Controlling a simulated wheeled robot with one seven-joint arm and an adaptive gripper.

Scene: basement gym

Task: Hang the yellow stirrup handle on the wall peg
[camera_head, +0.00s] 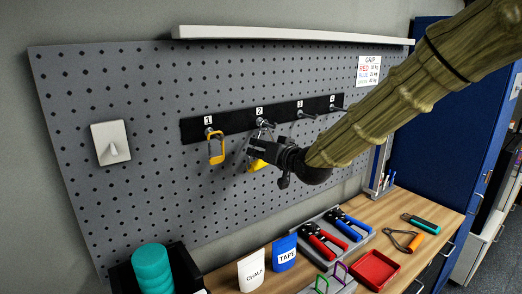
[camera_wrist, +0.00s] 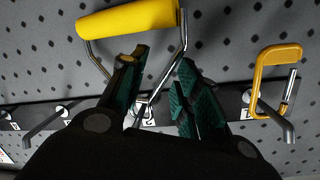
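The yellow stirrup handle (camera_wrist: 128,18) has a thick yellow grip and a bent metal frame. In the head view the handle (camera_head: 257,164) is at peg 2 (camera_head: 260,122), grip downward, partly hidden by my gripper (camera_head: 283,158). In the wrist view, which is upside down, the frame narrows towards the peg 2 label. It appears to hang there, but the contact is hidden behind my fingers. My gripper (camera_wrist: 163,62) has its green-padded fingers apart, in front of the frame. I see a gap between them and no clear grip on the metal.
A yellow carabiner (camera_head: 216,148) hangs on peg 1; it also shows in the wrist view (camera_wrist: 262,80). Peg 3 (camera_head: 304,114) and peg 4 (camera_head: 336,107) are bare. Below, the wooden bench (camera_head: 425,205) holds pliers, a red tray (camera_head: 375,270) and chalk and tape packs.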

